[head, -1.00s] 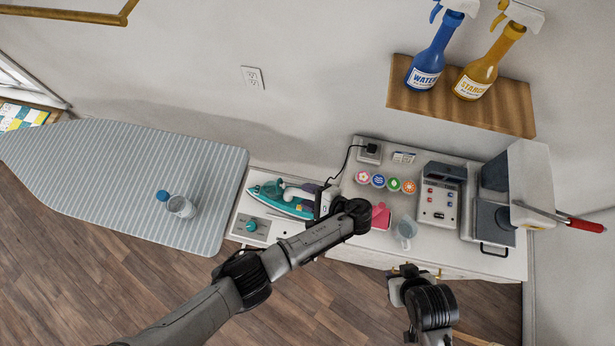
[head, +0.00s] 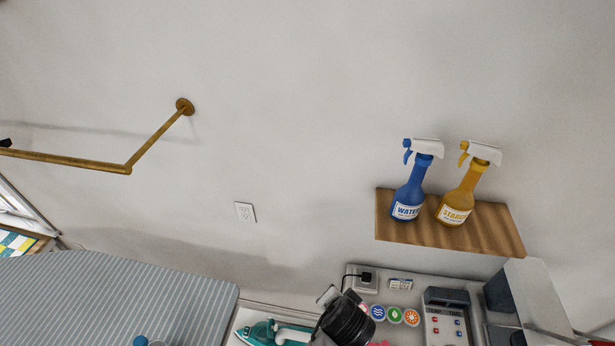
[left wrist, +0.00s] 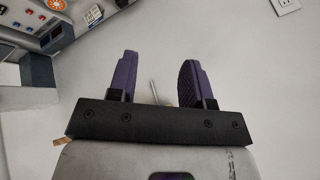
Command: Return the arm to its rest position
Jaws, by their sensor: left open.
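My left gripper (left wrist: 158,72) is open in the left wrist view, its two purple fingers apart with no object held between them. A thin pale thing shows between the fingers, too small to identify. In the head view, my left wrist and gripper (head: 330,297) stand at the bottom centre, in front of the cabinet's left part; the fingertips are not clear there. My right arm is out of the head view.
A teal iron (head: 262,332) lies left of my left wrist. A striped ironing board (head: 110,295) is at left. A wooden shelf (head: 450,240) holds a blue bottle (head: 408,195) and a yellow bottle (head: 460,200). A brass rail (head: 70,160) juts from the wall. Open wall space lies between.

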